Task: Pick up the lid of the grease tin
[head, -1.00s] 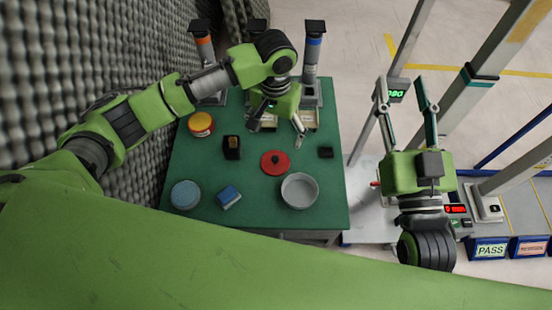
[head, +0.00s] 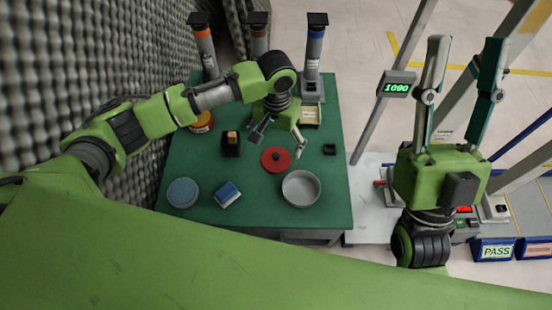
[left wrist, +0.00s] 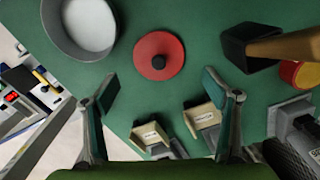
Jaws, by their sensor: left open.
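The red lid (head: 276,165) with a black knob lies on the green table. It also shows in the left wrist view (left wrist: 140,57). The open round grey tin (head: 301,189) sits just to its right and nearer to me, apart from it. The tin is partly cut off at the top of the left wrist view (left wrist: 85,25). My left gripper (head: 279,146) is open and empty, its fingertips over the far side of the lid. It is not touching the lid as far as I can see. My right gripper (head: 466,45) is open and empty, off to the right of the table.
A dark box (head: 231,150) with a wooden piece stands left of the lid. A blue round tin (head: 183,192), a blue-and-white block (head: 228,194) and a small black block (head: 330,149) are also on the table. Upright dispensers (head: 314,60) stand at the back. Foam wall (head: 110,50) borders the left.

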